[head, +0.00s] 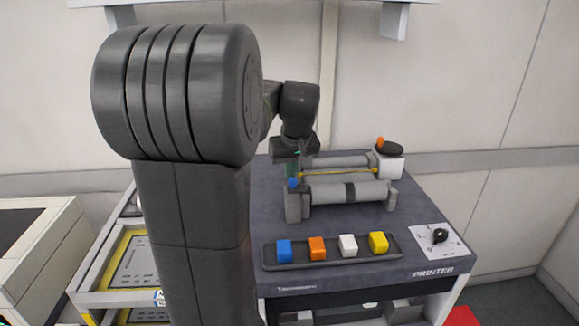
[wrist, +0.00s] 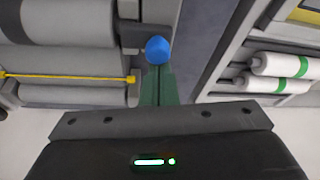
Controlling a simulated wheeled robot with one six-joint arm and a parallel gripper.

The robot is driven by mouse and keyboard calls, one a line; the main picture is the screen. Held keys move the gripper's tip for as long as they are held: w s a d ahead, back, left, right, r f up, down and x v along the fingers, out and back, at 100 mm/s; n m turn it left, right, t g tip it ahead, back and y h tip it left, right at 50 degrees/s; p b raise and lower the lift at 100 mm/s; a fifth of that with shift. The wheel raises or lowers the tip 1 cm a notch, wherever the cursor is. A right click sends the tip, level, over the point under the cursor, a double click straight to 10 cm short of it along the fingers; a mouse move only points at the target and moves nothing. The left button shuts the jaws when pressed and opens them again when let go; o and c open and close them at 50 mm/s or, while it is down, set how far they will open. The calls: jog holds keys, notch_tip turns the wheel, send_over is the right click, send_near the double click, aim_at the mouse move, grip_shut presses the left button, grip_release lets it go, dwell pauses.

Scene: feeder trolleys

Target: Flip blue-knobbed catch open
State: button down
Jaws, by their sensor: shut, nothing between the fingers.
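The blue knob (head: 293,183) of the catch sits at the left end of the rollers on the printer trolley. In the wrist view the blue knob (wrist: 157,50) is straight ahead of the fingertips, on a dark arm at the roller's end. My gripper (wrist: 158,72) has its green fingers shut together with nothing between them. In the head view my gripper (head: 291,171) is just behind and above the blue knob, partly hidden by the wrist. I cannot tell whether the fingertips touch the knob.
Grey rollers (head: 345,191) and a yellow rod (head: 340,172) lie right of the catch. An orange knob (head: 380,141) stands at their far right. A tray (head: 337,259) with coloured blocks and a black dial (head: 439,236) are in front. White rolls (wrist: 285,65) lie at right in the wrist view.

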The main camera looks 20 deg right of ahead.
aim_at(291, 186)
jog(key=shift+s+a+b, duration=0.25)
jog(key=shift+s, duration=0.7)
jog(key=shift+s+a+b, duration=0.2)
jog(key=shift+s+a, duration=0.05)
jog(key=shift+s, duration=0.7)
jog(key=shift+w+f, duration=0.1)
jog(key=v, duration=1.4)
jog(key=shift+b, duration=0.3)
